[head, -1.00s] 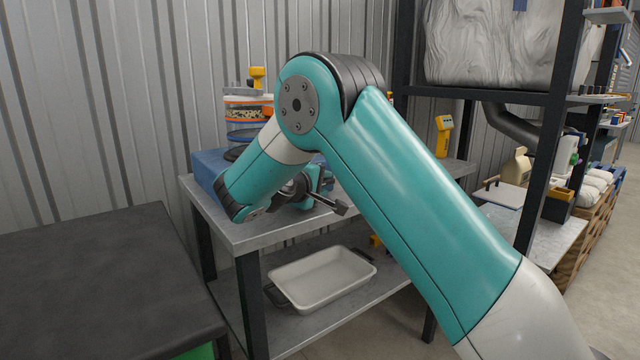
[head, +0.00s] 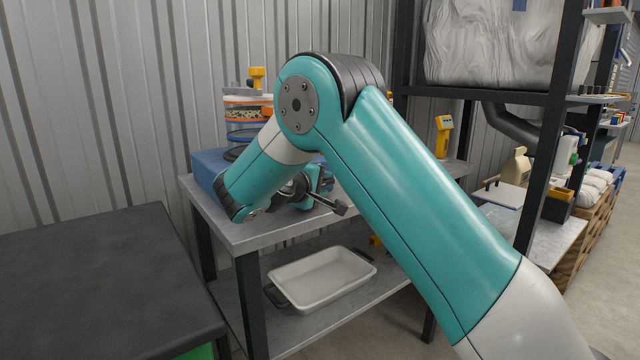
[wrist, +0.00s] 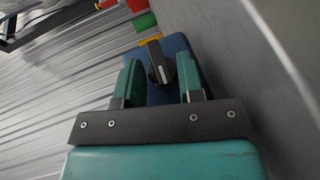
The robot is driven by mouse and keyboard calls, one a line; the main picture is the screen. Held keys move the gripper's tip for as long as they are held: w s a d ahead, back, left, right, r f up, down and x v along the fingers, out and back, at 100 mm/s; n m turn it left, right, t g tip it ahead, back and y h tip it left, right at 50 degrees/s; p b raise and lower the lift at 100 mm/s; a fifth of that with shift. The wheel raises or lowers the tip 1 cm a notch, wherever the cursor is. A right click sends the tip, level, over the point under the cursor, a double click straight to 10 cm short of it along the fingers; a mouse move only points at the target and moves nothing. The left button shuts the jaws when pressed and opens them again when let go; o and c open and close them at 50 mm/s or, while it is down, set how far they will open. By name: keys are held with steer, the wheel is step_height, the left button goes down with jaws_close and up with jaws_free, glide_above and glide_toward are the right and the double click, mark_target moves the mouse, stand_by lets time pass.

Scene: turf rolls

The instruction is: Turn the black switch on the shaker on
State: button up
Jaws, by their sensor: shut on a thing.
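The shaker is a blue box (head: 207,168) with a stack of round clear and orange-rimmed sieves (head: 247,112) above it, at the left end of the grey workbench in the head view. Its blue face (wrist: 178,45) also shows in the wrist view. The black switch (wrist: 158,63), a knob with a white mark, stands out from that face. My gripper (wrist: 160,72) is shut on the black switch, with one green finger on each side of it. In the head view my arm hides the switch and most of the shaker's front.
The grey workbench (head: 262,236) has a lower shelf with a white tray (head: 322,279). A dark table (head: 95,275) stands at the front left. A yellow handheld device (head: 443,135) is at the back of the bench. A corrugated metal wall is close behind.

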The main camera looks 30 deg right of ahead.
stand_by(0.4)
steer(key=o, duration=0.6)
steer(key=shift+c, duration=0.2)
steer(key=p+v, duration=0.1)
steer(key=v, duration=1.1)
steer(key=shift+a+r, duration=0.15)
steer(key=a+p, duration=0.1)
steer(key=p, duration=0.1)
steer(key=s+a+r+p, duration=0.1)
steer(key=p, duration=0.1)
steer(key=shift+s+a+r, duration=0.1)
steer(key=shift+a+r, duration=0.1)
steer(key=p+v, duration=0.1)
steer(key=p, duration=0.2)
steer(key=shift+s+a+f, duration=0.1)
steer(key=shift+s+a, duration=0.1)
steer(key=shift+a, duration=0.15)
steer(key=shift+s+a+f+p, duration=0.15)
steer(key=shift+a+p, duration=0.1)
steer(key=shift+p, duration=0.35)
